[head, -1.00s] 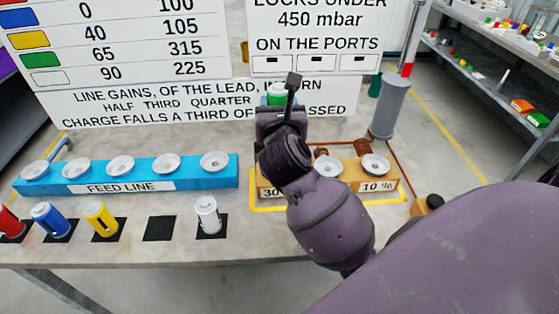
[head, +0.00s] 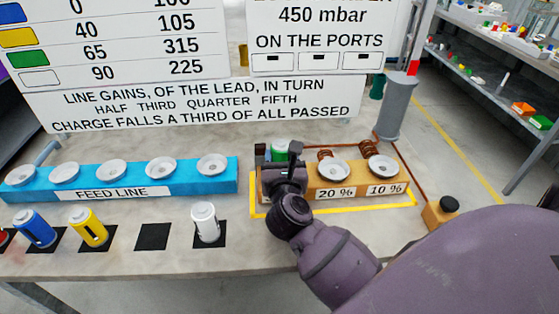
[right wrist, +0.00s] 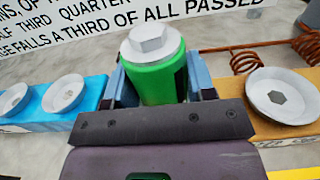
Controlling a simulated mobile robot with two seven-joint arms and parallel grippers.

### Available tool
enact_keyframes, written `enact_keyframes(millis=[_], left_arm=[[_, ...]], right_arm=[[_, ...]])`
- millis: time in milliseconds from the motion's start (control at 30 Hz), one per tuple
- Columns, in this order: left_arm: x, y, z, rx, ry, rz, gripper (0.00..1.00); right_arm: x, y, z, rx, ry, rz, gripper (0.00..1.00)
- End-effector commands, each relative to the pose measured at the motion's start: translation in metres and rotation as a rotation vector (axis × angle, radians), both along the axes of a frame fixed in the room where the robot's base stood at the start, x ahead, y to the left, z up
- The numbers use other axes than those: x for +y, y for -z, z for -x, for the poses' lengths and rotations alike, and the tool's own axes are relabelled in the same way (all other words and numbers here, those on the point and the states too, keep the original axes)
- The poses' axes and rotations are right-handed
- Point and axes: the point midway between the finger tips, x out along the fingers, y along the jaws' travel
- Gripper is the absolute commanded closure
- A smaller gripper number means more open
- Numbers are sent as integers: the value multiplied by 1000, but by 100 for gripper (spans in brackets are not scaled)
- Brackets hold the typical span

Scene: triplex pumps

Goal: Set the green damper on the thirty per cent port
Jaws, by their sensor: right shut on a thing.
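The green damper (head: 279,149), with a pale hexagonal cap, is upright in my right gripper (head: 280,160). The right wrist view shows the green damper (right wrist: 158,76) between the two blue-grey fingers of the gripper (right wrist: 160,88), shut on it. It is over the left end of the tan port block (head: 308,178), left of the 20 % port (head: 333,169). The thirty per cent port and its label are hidden behind my gripper and the damper. I cannot tell whether the damper's base touches the port. My left gripper is not in view.
The 10 % port (head: 383,166) is empty, as are the cups of the blue feed line (head: 135,181). White (head: 205,223), yellow (head: 89,228) and blue (head: 35,227) dampers stand on black squares in front. A grey post (head: 392,108) and copper tubing are behind the port block.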

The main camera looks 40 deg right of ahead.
Motion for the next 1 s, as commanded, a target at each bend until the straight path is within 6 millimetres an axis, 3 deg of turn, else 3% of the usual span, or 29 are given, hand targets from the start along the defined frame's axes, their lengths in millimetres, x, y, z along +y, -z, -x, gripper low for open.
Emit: enact_keyframes(millis=[467,500,667,1000], left_arm=[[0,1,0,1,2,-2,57],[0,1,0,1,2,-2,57],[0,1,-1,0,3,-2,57],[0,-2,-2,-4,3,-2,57]], right_arm=[[0,6,0,-3,-1,2,82],[0,7,0,-2,0,1,48],[0,6,0,-2,0,1,24],[0,1,0,-4,-1,1,24]])
